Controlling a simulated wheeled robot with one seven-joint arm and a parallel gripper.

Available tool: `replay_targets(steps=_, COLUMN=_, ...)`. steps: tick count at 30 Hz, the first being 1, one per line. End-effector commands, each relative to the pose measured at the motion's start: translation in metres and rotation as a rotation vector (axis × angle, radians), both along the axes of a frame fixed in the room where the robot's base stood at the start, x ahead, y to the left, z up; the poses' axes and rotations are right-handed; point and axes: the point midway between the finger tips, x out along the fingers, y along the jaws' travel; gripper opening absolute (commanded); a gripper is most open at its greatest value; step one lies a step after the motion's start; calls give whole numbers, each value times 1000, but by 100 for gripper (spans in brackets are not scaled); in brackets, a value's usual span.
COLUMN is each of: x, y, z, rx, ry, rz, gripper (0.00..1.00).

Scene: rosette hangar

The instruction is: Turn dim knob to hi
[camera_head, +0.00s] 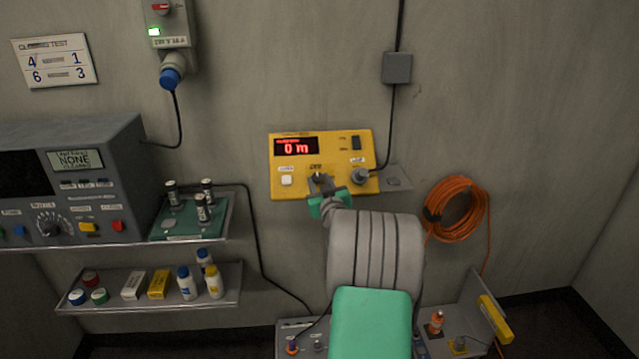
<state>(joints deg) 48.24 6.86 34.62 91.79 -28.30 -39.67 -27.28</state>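A yellow panel (310,188) is on the wall in the middle of the view. It has a red display (297,147) that reads like "0 m", a white button (287,180) at lower left, a dark rocker switch (356,143) at upper right and a round grey plug or knob (360,176) at lower right. My gripper (320,182) is at the panel's lower middle, just below a small label that seems to mark the dim knob. The gripper's fingers cover that spot, so the knob and its pointer are mostly hidden. I cannot tell whether the fingers are closed on it.
A grey device (70,185) and a shelf with a green tray (188,222) are on the left. A lower shelf (150,303) holds bottles and boxes. An orange cable coil (455,210) hangs at right. The wall right of the coil is clear.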

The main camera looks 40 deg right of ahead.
Motion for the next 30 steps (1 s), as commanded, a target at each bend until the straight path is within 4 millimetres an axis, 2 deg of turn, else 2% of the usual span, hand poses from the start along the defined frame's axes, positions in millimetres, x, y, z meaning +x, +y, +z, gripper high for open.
replay_targets(steps=2, x=0, y=0, z=0, rx=0, ry=0, rz=0, gripper=25)
replay_targets(steps=11, x=0, y=0, z=0, rx=0, ry=0, rz=0, gripper=1)
replay_targets(steps=23, x=0, y=1, z=1, rx=13, ry=-9, rz=-14, gripper=0)
replay_targets(steps=30, x=2, y=4, z=0, rx=76, ry=-53, rz=-82, gripper=0)
